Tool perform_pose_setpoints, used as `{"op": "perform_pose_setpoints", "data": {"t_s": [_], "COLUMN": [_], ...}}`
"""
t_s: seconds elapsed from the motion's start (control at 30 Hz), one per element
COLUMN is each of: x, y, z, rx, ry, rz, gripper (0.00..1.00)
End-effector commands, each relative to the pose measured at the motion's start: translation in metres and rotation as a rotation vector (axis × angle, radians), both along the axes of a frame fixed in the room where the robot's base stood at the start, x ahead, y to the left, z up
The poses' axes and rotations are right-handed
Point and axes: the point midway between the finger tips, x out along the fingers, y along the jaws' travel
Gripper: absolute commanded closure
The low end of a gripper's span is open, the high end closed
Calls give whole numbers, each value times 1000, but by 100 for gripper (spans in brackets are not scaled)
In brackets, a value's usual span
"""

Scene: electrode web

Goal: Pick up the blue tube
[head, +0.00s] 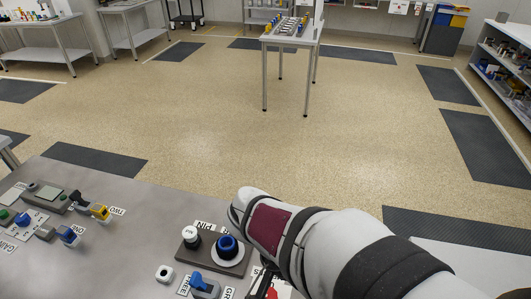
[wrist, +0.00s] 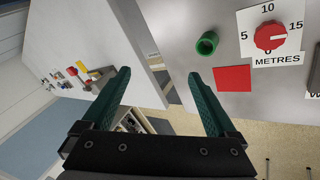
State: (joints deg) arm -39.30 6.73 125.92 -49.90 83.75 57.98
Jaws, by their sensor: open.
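My gripper (wrist: 158,78) shows in the wrist view with its two green fingers wide apart and nothing between them. In the head view my arm covers the front right of the near table, and the gripper's fingers cannot be made out. A short dark-blue round piece (head: 228,246) with a hollow-looking top stands on a white disc in the head view; I cannot tell for certain whether it is the blue tube. No blue tube is clear in the wrist view. A green tube (wrist: 207,43) lies beyond the right finger there.
Near the green tube are a red square (wrist: 232,79) and a red knob (wrist: 270,36) on a METRES dial. The near table (head: 130,255) also carries a white-topped knob (head: 191,236), a blue switch (head: 204,286) and several controls at left. A far table (head: 291,40) holds small items.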

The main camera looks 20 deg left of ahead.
Motion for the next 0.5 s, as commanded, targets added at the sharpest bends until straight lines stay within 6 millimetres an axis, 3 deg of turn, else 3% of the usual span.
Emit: {"op": "perform_pose_setpoints", "data": {"t_s": [0.03,0.07,0.13,0.2,0.3,0.4,0.5], "x": [20,30,40,31,7,-6,10], "y": [39,66,134,197,258,283,282], "z": [-15,-24,-47,-70,-96,-109,-117], "rx": [-116,-165,-202,-151,-33,42,55], "ry": [-117,-221,-476,-695,-893,-972,-985], "rz": [84,127,244,352,460,502,503], "gripper": [7,7,7,7,7,7,7]}}
